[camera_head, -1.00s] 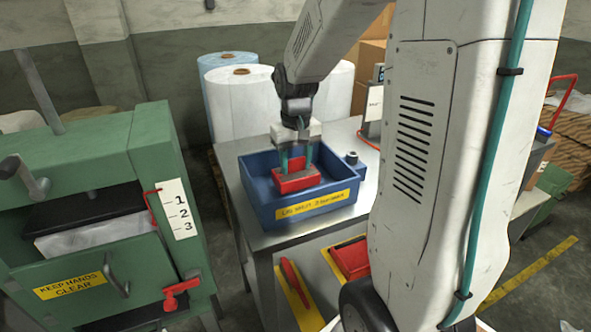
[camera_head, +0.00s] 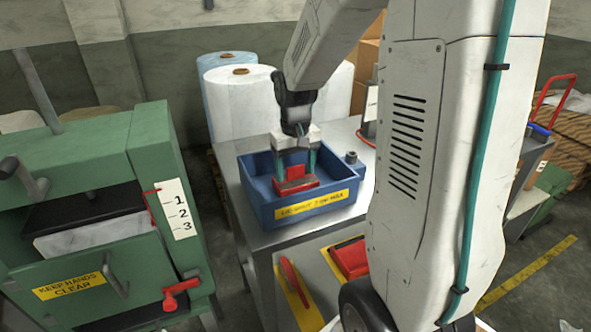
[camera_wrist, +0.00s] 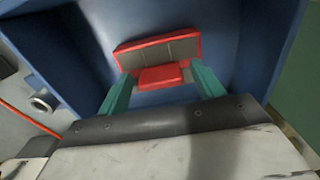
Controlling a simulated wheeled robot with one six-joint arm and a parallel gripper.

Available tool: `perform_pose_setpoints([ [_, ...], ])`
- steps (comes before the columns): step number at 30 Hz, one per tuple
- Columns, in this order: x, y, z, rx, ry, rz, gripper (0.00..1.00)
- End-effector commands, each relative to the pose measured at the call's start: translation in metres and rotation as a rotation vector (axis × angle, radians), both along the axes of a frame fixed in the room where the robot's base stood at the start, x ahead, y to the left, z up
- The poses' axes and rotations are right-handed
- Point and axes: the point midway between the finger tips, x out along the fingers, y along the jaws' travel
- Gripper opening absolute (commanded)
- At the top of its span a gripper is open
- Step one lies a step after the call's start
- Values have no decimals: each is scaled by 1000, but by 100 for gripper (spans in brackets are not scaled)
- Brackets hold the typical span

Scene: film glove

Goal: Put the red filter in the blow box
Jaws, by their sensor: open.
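The red filter (camera_head: 297,186), a red frame with a grey panel and a red block on it, is inside the blow box, low down. The blow box (camera_head: 315,212) is a blue open bin with a yellow label on its front, standing on a grey metal table. My gripper (camera_head: 297,176) reaches down into the box with its teal fingers apart. In the wrist view the red filter (camera_wrist: 180,47) shows beyond the fingertips, and its red block lies between the fingers of my gripper (camera_wrist: 161,78), with gaps visible. The filter's underside is hidden.
A green press (camera_head: 95,150) with a lever stands to the left. White and blue rolls (camera_head: 240,105) stand behind the table. A red tray (camera_head: 350,258) and a red tool (camera_head: 293,282) are on the lower shelf. My arm blocks the right side.

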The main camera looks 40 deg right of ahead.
Motion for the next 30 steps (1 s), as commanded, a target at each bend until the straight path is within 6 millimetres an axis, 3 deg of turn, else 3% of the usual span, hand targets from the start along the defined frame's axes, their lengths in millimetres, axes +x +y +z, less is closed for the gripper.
perform_pose_setpoints([
  [12, 1, 0, 85, -3, -5, 0, 67],
  [22, -5, 7, 119, -3, -5, 9, 67],
  [26, -31, 37, 132, -9, -24, 49, 67],
  [30, -82, 83, 143, -16, -54, 118, 67],
])
